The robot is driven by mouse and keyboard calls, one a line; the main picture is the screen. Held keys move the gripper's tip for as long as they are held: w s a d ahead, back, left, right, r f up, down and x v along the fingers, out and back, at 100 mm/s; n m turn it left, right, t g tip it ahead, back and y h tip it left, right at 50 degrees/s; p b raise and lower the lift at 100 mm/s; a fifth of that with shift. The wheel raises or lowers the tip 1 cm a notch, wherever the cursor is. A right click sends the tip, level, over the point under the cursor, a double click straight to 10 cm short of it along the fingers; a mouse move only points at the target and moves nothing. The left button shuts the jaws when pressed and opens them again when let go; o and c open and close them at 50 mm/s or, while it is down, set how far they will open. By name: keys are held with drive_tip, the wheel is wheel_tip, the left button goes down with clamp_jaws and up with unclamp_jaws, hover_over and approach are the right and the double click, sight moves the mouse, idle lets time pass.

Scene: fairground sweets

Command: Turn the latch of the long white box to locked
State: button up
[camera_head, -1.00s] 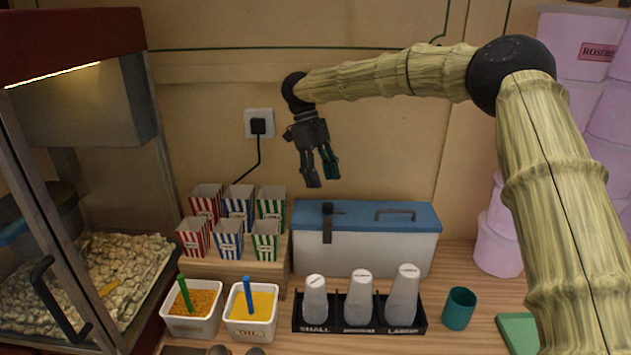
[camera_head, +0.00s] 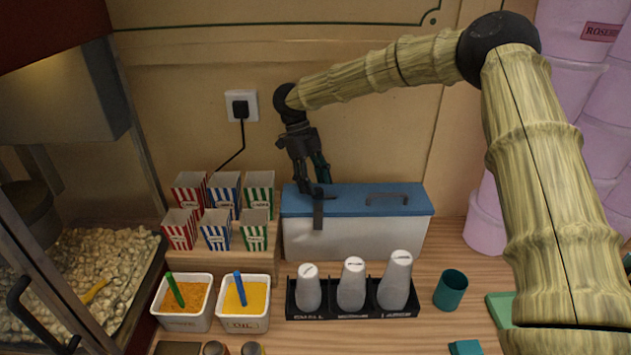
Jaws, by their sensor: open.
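The long white box (camera_head: 370,238) stands at the back of the counter against the wall. It has a blue lid (camera_head: 345,198) with a dark handle on the right part of its top. The dark latch (camera_head: 318,212) is at the left part of the lid and hangs down over the front face. My gripper (camera_head: 316,190) points down at the latch, its fingers open and apart around or just by the latch's top. The fingers partly cover the latch, and I cannot tell whether they touch it.
Several striped popcorn cartons (camera_head: 215,238) stand on a wooden step left of the box. A black rack (camera_head: 350,308) with white scoops or bottles stands in front. A teal cup (camera_head: 451,289) is at the right. Two tubs (camera_head: 245,318) are at the front left.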

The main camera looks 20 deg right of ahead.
drive_tip(key=shift+s+d+f, duration=0.15)
drive_tip(key=shift+s+f, duration=0.05)
drive_tip(key=shift+s, duration=0.65)
drive_tip(key=shift+f, duration=0.15)
drive_tip(key=shift+w+f, duration=0.35)
drive_tip(key=shift+f, duration=0.05)
drive_tip(key=shift+s+r, duration=0.2)
drive_tip(key=shift+s, duration=0.05)
drive_tip(key=c, duration=1)
